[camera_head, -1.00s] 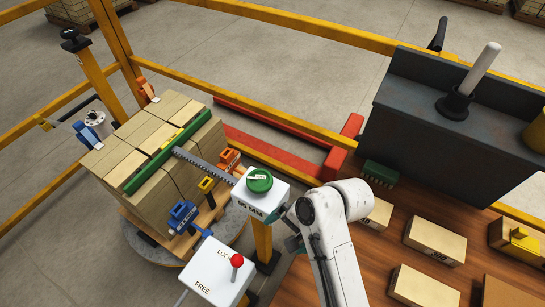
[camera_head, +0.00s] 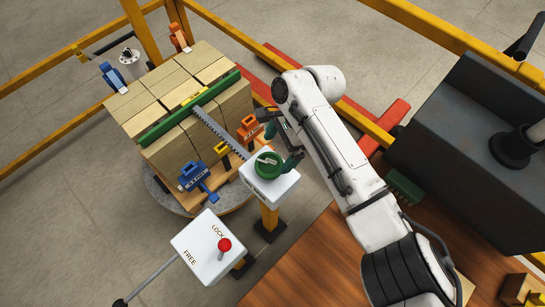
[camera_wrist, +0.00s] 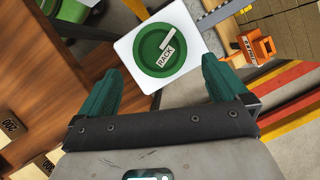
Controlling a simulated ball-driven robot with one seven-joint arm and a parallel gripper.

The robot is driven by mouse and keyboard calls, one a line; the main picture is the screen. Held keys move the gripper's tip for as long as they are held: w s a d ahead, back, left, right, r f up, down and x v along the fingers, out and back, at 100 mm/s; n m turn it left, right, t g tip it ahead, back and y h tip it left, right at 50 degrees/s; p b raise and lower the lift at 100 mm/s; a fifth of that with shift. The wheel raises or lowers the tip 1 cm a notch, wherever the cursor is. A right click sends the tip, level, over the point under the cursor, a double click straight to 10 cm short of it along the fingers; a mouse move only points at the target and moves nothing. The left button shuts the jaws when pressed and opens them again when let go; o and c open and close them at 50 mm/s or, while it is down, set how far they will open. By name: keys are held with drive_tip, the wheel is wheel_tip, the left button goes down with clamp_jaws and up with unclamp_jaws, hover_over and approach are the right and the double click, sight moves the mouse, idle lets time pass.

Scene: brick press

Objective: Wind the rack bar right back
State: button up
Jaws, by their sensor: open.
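The grey toothed rack bar (camera_head: 220,133) runs from the green beam (camera_head: 190,108) on top of the brick stack to a white box (camera_head: 270,187) on a yellow post. A green round knob (camera_head: 267,166) sits on that box. In the wrist view the knob (camera_wrist: 160,52) carries a pale raised grip and a label reading RACK. My gripper (camera_head: 283,137) is just behind and right of the knob in the head view. In the wrist view my gripper (camera_wrist: 160,85) shows two green fingers spread wide, the knob ahead between them, apart from both.
A white box (camera_head: 200,245) marked LOCK and FREE has a red-knobbed lever (camera_head: 224,245). Blue (camera_head: 193,177) and orange (camera_head: 249,129) clamps stand by the bricks. A wooden table (camera_head: 315,262) and dark machine (camera_head: 470,150) are at right.

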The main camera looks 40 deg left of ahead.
sight(270, 163)
drive_tip(key=shift+x, duration=3.05)
drive_tip(key=c, duration=0.9)
